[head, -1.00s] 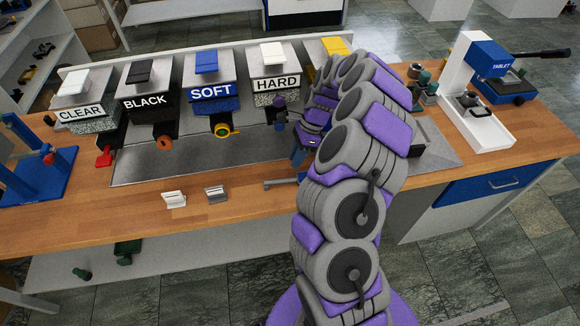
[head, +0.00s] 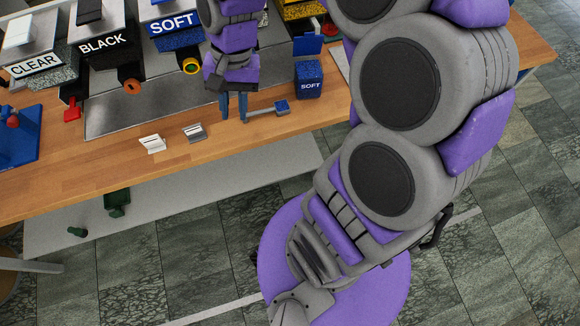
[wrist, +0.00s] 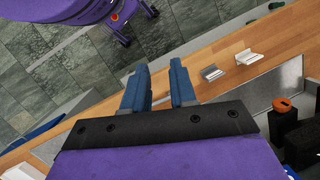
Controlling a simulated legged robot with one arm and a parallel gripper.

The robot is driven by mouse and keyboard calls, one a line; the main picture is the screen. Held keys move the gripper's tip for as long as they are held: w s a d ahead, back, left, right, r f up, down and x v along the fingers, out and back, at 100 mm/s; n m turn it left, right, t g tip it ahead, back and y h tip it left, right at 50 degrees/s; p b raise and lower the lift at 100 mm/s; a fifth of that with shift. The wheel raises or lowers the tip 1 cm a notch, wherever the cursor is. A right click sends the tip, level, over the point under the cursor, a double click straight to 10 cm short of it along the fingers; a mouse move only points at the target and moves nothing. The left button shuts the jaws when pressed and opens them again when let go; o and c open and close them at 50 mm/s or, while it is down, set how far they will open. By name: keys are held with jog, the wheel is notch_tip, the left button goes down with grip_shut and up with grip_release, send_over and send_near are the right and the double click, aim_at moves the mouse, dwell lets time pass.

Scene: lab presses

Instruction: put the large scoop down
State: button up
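A scoop (head: 268,110) with a grey handle and a small blue cup lies on the wooden bench near its front edge in the head view.
A blue SOFT container (head: 309,80) stands right of the scoop. Hoppers marked CLEAR, BLACK and SOFT (head: 172,28) line the back. The wood along the front left is bare.

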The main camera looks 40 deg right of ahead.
jog(key=s+d+n+h, duration=0.1)
jog(key=s+n, duration=0.5)
jog(key=s, duration=1.2)
jog(key=shift+s+f+h, duration=0.15)
jog(key=shift+f+h, duration=0.15)
jog(key=shift+h, duration=0.6)
jog(key=shift+o, duration=0.3)
jog(key=shift+d, duration=0.1)
